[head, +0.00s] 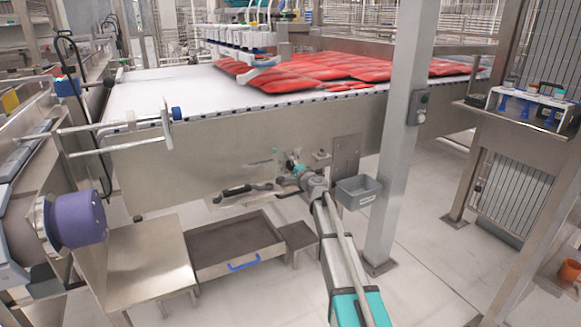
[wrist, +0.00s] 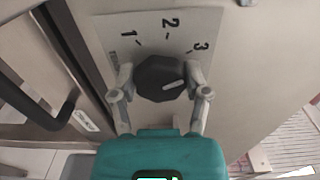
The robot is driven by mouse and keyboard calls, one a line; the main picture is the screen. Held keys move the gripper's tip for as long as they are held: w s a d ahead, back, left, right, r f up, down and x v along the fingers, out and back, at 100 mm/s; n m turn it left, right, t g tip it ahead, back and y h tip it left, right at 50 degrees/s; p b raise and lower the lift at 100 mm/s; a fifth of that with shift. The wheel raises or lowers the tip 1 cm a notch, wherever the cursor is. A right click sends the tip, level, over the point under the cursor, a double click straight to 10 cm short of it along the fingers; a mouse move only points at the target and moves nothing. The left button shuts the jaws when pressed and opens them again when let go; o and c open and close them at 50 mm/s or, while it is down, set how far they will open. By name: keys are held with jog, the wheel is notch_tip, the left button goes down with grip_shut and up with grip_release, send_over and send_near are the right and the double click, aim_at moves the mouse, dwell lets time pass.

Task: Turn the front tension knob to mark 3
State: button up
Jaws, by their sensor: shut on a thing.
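The black tension knob (wrist: 161,78) sits on a pale plate (wrist: 112,35) printed with marks 1, 2 and 3 in the wrist view. Its white pointer line lies on the lower right of its face and points right and slightly up. It points lower than the mark 3 (wrist: 203,47) tick. My gripper (wrist: 162,80) is shut on the knob, with one finger at its left side and one at its right. In the head view my gripper (head: 297,172) reaches the conveyor's front side panel; I cannot make out the knob there.
The conveyor (head: 180,90) carries red packs (head: 290,75). A grey post (head: 398,150) and a small grey bin (head: 358,190) stand right of my arm. A black handle (wrist: 50,112) lies left of the knob. An open drawer (head: 235,245) is below the panel.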

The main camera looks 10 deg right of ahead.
dwell(0.3)
jog(key=o, duration=1.2)
jog(key=shift+c, duration=0.2)
jog(key=v, duration=1.2)
